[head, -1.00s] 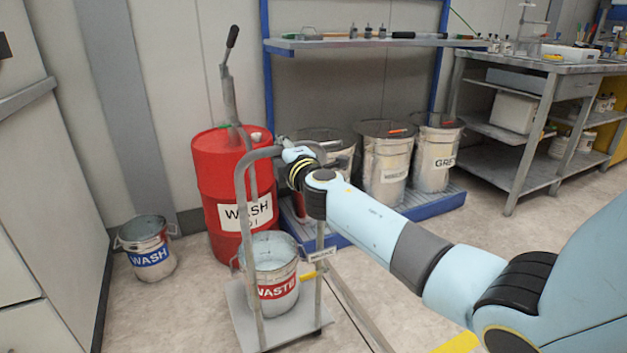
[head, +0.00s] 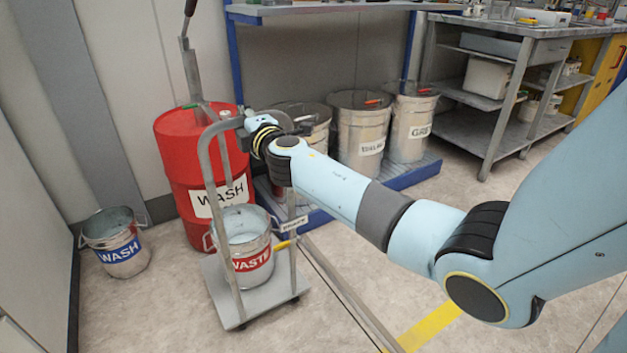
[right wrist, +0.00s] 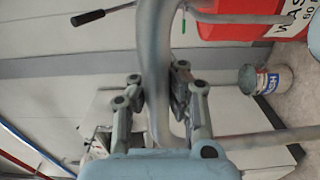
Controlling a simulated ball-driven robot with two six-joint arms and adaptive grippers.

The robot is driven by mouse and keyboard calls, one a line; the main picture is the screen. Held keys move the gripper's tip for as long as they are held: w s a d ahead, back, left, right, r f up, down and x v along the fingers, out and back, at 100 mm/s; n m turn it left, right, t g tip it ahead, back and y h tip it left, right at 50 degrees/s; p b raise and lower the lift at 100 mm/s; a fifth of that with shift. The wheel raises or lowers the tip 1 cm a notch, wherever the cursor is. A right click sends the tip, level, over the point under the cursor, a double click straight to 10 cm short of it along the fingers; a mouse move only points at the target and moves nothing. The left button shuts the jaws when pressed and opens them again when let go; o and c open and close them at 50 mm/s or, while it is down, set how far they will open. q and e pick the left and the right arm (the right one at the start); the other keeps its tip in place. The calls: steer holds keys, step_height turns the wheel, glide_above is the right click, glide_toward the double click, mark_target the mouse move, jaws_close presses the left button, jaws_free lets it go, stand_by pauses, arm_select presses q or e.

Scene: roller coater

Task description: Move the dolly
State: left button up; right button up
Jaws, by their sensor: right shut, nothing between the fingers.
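The grey dolly (head: 232,316) stands on the floor left of centre in the head view, with an upright looped handle. A metal bucket labelled WASTE (head: 246,235) stands on its platform. My right gripper (head: 246,127) is at the top of the dolly's handle, mostly hidden by my wrist. In the right wrist view, the gripper's fingers (right wrist: 158,92) are at either side of the grey handle bar (right wrist: 155,40), close to it. My left gripper is not in view.
A red WASH drum (head: 180,150) with a pump lever stands just behind the dolly. A bucket labelled WASH (head: 118,255) is at the left. Several lidded pails stand on a blue-edged pallet (head: 400,178) behind my arm. A workbench (head: 485,130) is at the back right. Front floor is clear.

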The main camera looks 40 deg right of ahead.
steer(key=o, duration=0.7)
steer(key=shift+o, duration=1.2)
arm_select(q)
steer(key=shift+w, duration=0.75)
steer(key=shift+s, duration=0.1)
arm_select(e)
steer(key=shift+s, duration=0.1)
arm_select(q)
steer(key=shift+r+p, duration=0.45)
steer(key=shift+p, duration=0.05)
arm_select(e)
steer(key=v, duration=1.1)
steer(key=shift+s+a, duration=0.2)
steer(key=shift+s, duration=0.2)
steer(key=shift+r, duration=0.1)
